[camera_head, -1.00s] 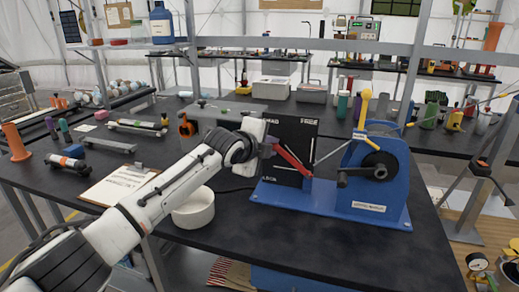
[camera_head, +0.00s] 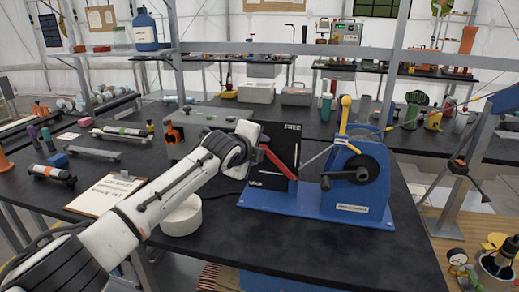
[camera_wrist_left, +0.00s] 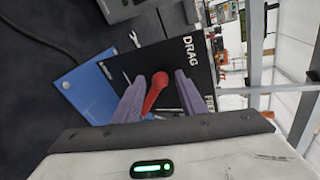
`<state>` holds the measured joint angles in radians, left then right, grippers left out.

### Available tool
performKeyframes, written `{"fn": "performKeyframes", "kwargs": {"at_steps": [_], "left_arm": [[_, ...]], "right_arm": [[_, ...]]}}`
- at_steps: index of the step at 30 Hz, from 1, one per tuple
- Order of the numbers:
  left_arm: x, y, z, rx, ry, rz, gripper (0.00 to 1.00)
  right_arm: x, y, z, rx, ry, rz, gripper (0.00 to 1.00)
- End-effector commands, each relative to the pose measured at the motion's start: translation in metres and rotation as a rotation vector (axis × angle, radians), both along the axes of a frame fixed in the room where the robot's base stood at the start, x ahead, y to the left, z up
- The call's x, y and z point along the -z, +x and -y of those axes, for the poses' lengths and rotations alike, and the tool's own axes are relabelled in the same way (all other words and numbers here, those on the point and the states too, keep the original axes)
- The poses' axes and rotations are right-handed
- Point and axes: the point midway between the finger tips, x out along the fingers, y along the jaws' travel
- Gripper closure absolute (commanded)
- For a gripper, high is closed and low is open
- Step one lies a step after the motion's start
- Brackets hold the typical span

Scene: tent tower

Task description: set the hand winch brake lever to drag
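The blue hand winch (camera_head: 345,207) stands on the black table. Its black panel (camera_head: 280,140) has DRAG, FREE and LOCK markings. The red brake lever (camera_head: 281,165) slants up and left across the panel in the head view. My left gripper (camera_head: 262,146) is at its upper end. In the left wrist view, the purple fingers of my left gripper (camera_wrist_left: 159,78) stand apart, one on each side of the red lever (camera_wrist_left: 156,90). DRAG on the panel (camera_wrist_left: 205,75) shows beyond the fingers. I cannot tell whether either finger touches the lever. My right gripper is out of view.
The winch has a yellow-knobbed handle (camera_head: 345,115) and a black crank (camera_head: 355,170). The table front right of the winch is bare. Shelves and more tables stand behind.

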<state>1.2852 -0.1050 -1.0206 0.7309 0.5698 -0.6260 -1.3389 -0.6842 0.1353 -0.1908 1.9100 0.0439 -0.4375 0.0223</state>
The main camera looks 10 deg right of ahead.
Motion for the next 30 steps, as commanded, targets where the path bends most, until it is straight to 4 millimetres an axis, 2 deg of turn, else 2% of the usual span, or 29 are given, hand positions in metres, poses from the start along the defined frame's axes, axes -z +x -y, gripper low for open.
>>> {"fn": "performKeyframes", "kwargs": {"at_steps": [8, 14, 30], "left_arm": [[0.000, -0.001, 0.000, 0.000, -0.001, -0.001, 0.62], [-0.005, -0.009, -0.005, 0.003, -0.003, 0.000, 0.62], [-0.035, -0.066, -0.034, 0.001, 0.000, 0.002, 0.62]], "right_arm": [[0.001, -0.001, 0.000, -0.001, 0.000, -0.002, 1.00], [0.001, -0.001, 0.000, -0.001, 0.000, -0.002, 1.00], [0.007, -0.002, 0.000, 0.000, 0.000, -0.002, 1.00]]}}
